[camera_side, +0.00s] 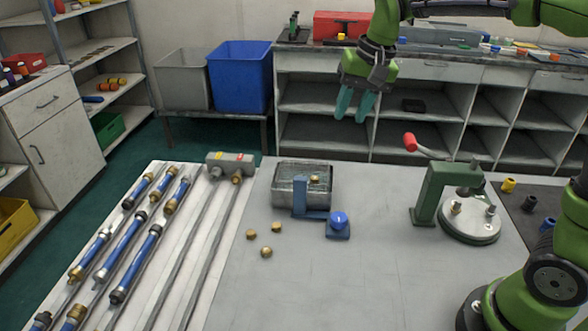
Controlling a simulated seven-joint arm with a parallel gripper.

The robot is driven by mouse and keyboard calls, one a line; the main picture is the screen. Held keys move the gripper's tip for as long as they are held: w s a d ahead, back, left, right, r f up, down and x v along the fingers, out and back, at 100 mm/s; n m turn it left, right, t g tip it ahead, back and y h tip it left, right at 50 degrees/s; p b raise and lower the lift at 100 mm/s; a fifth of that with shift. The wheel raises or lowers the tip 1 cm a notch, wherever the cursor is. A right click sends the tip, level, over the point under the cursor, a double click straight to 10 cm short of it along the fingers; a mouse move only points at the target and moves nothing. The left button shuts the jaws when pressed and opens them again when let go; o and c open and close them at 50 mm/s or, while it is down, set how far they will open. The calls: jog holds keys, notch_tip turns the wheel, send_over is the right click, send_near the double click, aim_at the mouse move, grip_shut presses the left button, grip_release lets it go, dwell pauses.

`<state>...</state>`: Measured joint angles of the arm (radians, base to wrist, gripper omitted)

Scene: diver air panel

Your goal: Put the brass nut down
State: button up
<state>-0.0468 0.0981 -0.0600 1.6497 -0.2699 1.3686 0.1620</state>
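My gripper (354,108) is high above the back of the bench, with its two teal fingers pointing down. A gap shows between the fingers and I see nothing held in it. Three small brass nuts lie loose on the grey bench top: one at the left (251,234), one at the right (276,227) and one nearer the front (266,252).
A blue knob (338,222) stands right of the bracket. A green press (432,195) with a red-tipped lever (411,142) and round base is at the right. Blue and brass tubes (127,245) lie on the left panel. The middle front of the bench (370,280) is clear.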

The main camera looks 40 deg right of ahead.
jog(key=s+f+n+t, duration=0.1)
jog(key=s+t, duration=0.1)
jog(key=s, duration=0.7)
jog(key=s+a+f+n+t, duration=0.1)
jog(key=s+t, duration=0.1)
jog(key=s, duration=0.7)
jog(key=shift+a+f+n+y, duration=0.3)
jog(key=shift+f+n+y, duration=0.05)
jog(key=shift+n+y, duration=0.05)
